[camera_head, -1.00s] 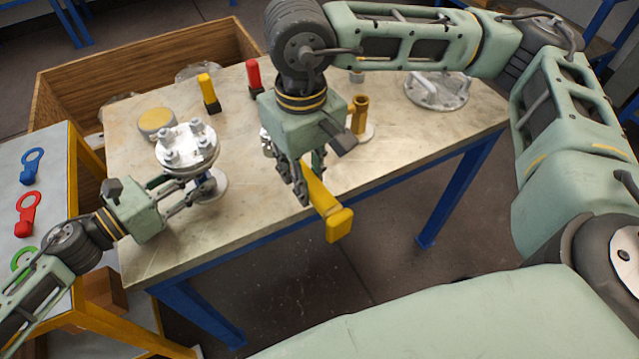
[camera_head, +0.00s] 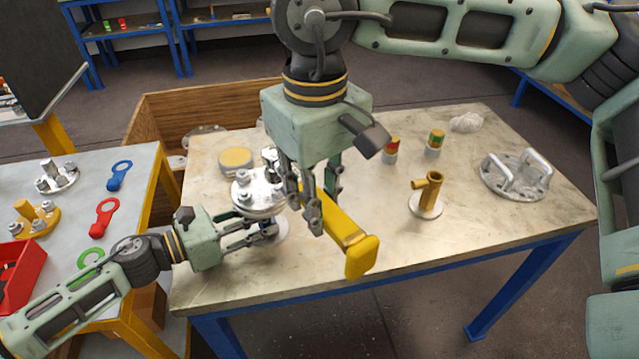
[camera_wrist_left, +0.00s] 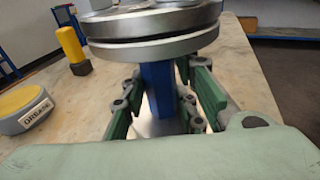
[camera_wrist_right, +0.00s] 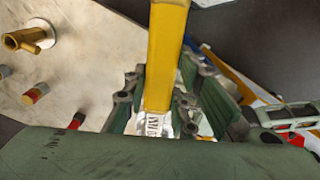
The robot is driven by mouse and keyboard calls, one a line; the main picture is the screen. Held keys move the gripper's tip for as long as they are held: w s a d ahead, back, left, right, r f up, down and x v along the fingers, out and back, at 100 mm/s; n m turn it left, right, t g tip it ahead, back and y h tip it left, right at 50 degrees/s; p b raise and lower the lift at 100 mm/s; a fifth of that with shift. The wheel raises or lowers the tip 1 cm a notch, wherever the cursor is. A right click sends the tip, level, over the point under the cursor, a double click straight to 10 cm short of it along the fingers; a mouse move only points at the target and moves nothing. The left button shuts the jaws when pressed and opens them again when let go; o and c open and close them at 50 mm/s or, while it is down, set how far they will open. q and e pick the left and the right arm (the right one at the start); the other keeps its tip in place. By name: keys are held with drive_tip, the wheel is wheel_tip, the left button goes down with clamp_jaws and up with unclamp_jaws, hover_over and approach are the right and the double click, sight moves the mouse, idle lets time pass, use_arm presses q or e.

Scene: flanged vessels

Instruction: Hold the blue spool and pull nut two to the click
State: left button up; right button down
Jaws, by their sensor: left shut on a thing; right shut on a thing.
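The blue spool (camera_wrist_left: 158,90) stands upright under a round steel flange (camera_head: 256,192) with bolts and nuts on top; the flange's edge also shows in the left wrist view (camera_wrist_left: 155,32). My left gripper (camera_head: 262,232) is shut around the spool's blue body, just below the flange. My right gripper (camera_head: 320,205) is shut on a yellow wrench (camera_head: 352,242), right of the flange. The wrench handle points toward the front edge of the table. It also shows in the right wrist view (camera_wrist_right: 168,55). The wrench's working end is mostly hidden, so I cannot tell whether it sits on nut two.
A grease tin (camera_head: 236,160) stands behind the flange. A brass-coloured holder (camera_head: 428,190) and a handled steel flange (camera_head: 516,176) stand to the right on the worktable (camera_head: 480,225). A side table (camera_head: 75,220) with coloured tags is at left, a wooden crate (camera_head: 210,105) behind.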

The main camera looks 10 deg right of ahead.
use_arm(q)
drive_tip(key=shift+w, duration=0.1)
use_arm(e)
drive_tip(key=shift+f, duration=0.85)
drive_tip(key=shift+f, duration=0.2)
drive_tip(key=shift+f, duration=1)
drive_tip(key=shift+a, duration=0.15)
drive_tip(key=shift+m, duration=0.9)
drive_tip(key=shift+s+a+r, duration=0.1)
drive_tip(key=shift+a+r, duration=0.15)
drive_tip(key=shift+r, duration=0.6)
drive_tip(key=shift+s+a+r, duration=0.1)
drive_tip(key=shift+a+r, duration=0.1)
drive_tip(key=shift+r, duration=0.6)
drive_tip(key=shift+s+a+r, duration=0.1)
drive_tip(key=shift+a+r, duration=0.15)
drive_tip(key=shift+r, duration=0.6)
use_arm(q)
drive_tip(key=o, duration=1.1)
use_arm(e)
drive_tip(key=shift+w, duration=0.1)
